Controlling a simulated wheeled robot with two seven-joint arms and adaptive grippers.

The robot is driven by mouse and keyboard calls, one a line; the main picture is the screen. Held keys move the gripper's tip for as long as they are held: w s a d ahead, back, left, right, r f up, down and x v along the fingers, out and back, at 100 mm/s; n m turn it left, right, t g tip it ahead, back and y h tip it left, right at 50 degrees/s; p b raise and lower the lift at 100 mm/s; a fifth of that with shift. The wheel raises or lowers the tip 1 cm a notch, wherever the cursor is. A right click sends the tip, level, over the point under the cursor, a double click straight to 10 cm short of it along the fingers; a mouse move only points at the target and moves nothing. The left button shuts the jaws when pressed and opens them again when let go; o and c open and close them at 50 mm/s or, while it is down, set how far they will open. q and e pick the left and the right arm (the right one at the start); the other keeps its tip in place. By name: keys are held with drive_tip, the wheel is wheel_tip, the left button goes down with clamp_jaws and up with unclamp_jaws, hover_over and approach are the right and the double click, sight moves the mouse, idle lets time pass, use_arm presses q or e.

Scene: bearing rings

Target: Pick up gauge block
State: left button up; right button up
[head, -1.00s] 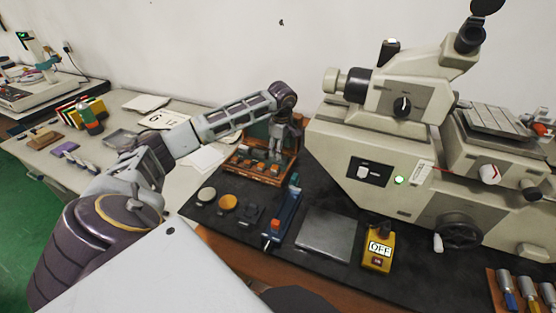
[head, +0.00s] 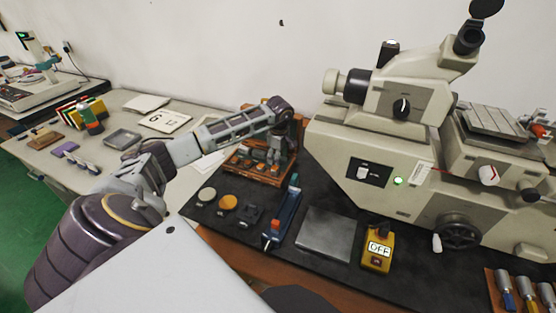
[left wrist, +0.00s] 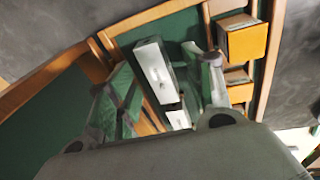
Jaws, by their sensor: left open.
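A pale metallic block, which looks like the gauge block (left wrist: 154,68), lies in a green-lined slot of the wooden case in the left wrist view. A second pale piece (left wrist: 178,118) shows just below it, partly hidden. My left gripper (left wrist: 166,78) is open, with one finger on each side of the metallic block; I cannot tell whether they touch it. In the head view my left gripper (head: 275,152) points down into the wooden case (head: 262,182), and the block under it cannot be made out. My right gripper is not in view.
Orange-faced blocks (left wrist: 246,42) sit in the case beside the right finger. On the dark mat are round pads (head: 227,202), a blue tool (head: 281,220), a grey plate (head: 327,234) and a yellow OFF box (head: 378,249). A large machine (head: 375,150) stands right of the case.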

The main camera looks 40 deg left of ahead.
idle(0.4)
use_arm(q)
clamp_jaws()
